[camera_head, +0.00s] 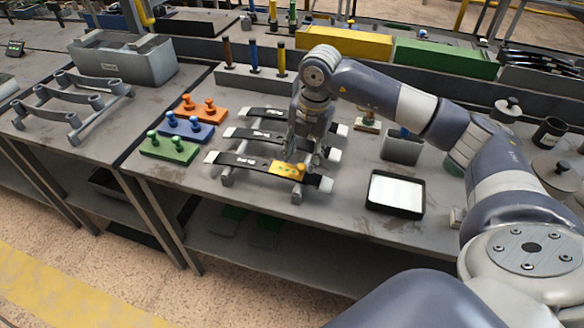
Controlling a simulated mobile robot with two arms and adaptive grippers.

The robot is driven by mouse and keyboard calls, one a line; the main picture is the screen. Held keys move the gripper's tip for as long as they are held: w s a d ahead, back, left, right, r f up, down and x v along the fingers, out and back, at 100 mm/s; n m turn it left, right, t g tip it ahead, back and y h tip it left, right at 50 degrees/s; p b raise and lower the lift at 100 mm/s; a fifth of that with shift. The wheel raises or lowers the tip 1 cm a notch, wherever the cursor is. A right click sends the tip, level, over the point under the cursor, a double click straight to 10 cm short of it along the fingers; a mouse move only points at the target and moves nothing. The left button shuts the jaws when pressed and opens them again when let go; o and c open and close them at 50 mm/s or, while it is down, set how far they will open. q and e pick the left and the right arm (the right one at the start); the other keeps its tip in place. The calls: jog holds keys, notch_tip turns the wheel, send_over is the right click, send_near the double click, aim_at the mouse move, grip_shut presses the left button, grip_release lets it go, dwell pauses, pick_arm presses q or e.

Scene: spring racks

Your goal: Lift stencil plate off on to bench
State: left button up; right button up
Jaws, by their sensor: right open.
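A yellow stencil plate (285,169) with a small knob lies on the nearest dark leaf spring (245,161), right of its white lettering. My right gripper (303,160) is open, pointing down just above and behind the yellow plate, close to its knob. I cannot tell whether its fingers touch the knob. The spring rests on a grey rack, with two more dark springs behind it, partly hidden by my right gripper. My left gripper is not in view.
Green (170,150), blue (187,132) and orange (199,109) plates with knobs lie left of the rack. A white-topped black tray (396,193) and a grey cup (401,149) stand right. Upright coloured tools (254,55) stand behind. An empty rack (70,103) is far left.

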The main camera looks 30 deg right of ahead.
aim_at(301, 166)
jog(key=shift+w+f+p, duration=0.15)
jog(key=shift+f+p, duration=0.5)
jog(key=shift+f, duration=1.7)
jog(key=c, duration=1)
jog(key=shift+r, duration=0.1)
jog(key=shift+c, duration=0.2)
